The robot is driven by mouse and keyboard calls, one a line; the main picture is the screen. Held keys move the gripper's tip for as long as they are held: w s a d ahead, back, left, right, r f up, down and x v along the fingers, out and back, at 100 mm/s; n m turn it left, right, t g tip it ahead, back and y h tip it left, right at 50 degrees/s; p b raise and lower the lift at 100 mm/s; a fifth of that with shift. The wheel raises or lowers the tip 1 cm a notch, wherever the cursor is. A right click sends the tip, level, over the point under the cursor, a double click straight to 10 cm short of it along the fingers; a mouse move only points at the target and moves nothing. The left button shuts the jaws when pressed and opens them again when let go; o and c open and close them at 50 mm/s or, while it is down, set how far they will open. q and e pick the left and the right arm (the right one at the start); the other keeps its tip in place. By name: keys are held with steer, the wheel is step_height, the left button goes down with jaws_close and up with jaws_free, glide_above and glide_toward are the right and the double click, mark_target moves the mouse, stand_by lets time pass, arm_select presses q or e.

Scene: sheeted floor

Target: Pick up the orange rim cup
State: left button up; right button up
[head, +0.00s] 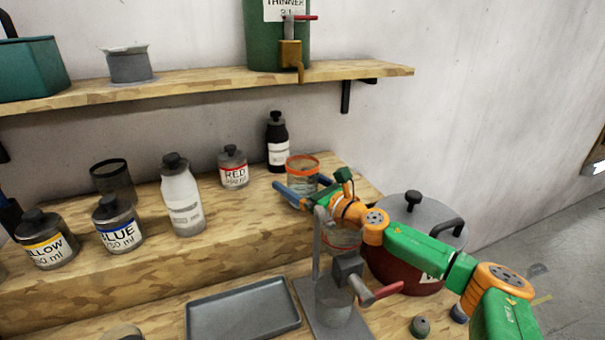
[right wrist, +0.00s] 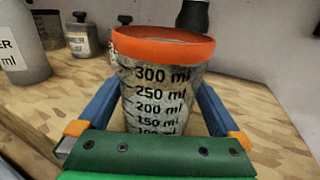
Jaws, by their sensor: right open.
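The orange rim cup (head: 302,172) stands upright on the raised wooden step, near its right end. It is a clear measuring cup with an orange rim and black millilitre marks. In the right wrist view the cup (right wrist: 160,90) stands between the two blue fingers of my right gripper (right wrist: 160,115). The fingers are open, one on each side of it. In the head view my right gripper (head: 300,192) reaches the cup from the front right; the cup's lower part is partly hidden. My left gripper is not in view.
A black bottle (head: 277,142) and the RED bottle (head: 233,168) stand behind and left of the cup. A grey metal stand (head: 318,250) with a red-handled valve and a dark red lidded pot (head: 405,262) are below my right arm. A grey tray (head: 243,308) lies in front.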

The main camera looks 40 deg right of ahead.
steer(key=shift+w+a+f, duration=0.1)
steer(key=shift+w+a, duration=0.1)
steer(key=shift+w, duration=0.35)
steer(key=c, duration=1.3)
